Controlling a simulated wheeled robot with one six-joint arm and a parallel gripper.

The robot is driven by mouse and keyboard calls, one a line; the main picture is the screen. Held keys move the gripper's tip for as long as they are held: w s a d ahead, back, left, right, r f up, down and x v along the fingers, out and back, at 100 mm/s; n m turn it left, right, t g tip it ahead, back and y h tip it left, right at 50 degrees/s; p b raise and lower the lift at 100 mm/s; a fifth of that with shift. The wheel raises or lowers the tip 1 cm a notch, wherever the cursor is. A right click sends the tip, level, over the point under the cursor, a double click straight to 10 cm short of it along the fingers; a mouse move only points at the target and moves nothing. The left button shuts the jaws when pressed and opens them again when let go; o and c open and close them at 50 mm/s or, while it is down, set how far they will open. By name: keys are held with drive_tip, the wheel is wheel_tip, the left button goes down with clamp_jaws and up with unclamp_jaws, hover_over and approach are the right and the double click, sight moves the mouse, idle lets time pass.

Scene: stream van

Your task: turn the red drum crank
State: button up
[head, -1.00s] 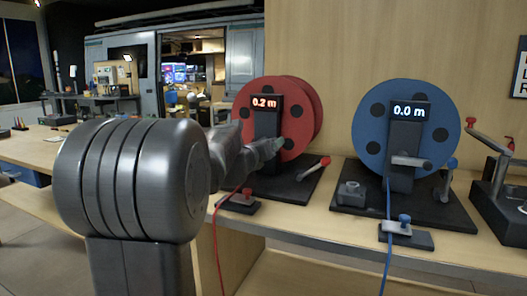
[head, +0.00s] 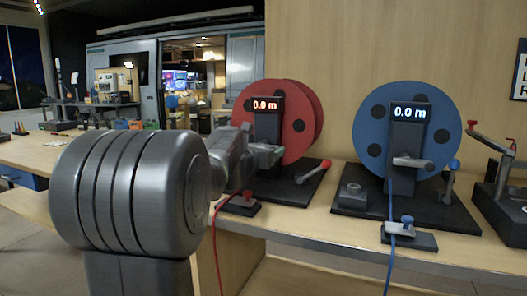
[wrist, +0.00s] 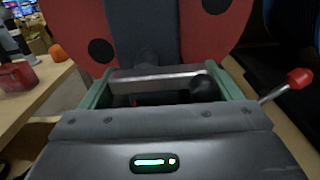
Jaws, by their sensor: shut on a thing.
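The red drum (head: 297,103) stands on a dark base on the bench, with a dark post carrying a display (head: 266,104) that reads 0.0 m. In the wrist view the red drum (wrist: 215,35) fills the top. The crank's grey metal arm (wrist: 150,79) lies crosswise between my gripper's greenish fingers, with a dark rounded end (wrist: 205,88) near the right finger. My gripper (wrist: 165,92) is shut on the crank. In the head view my gripper (head: 266,152) is at the front of the red drum's post, and my arm hides part of the drum and crank.
A lever with a red knob (head: 315,172) sticks up right of the red drum. A red cable (head: 215,240) hangs over the bench front. The blue drum (head: 370,120) stands to the right, its display reading 0.0 m. A dark device (head: 500,185) stands at the far right.

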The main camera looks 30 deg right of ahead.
drive_tip(key=o, duration=0.8)
drive_tip(key=shift+o, duration=0.2)
drive_tip(key=p+v, duration=0.1)
drive_tip(key=v, duration=1.3)
drive_tip(key=shift+d, duration=0.1)
drive_tip(key=b+x, duration=0.1)
drive_tip(key=x, duration=1.3)
drive_tip(key=shift+a, duration=0.2)
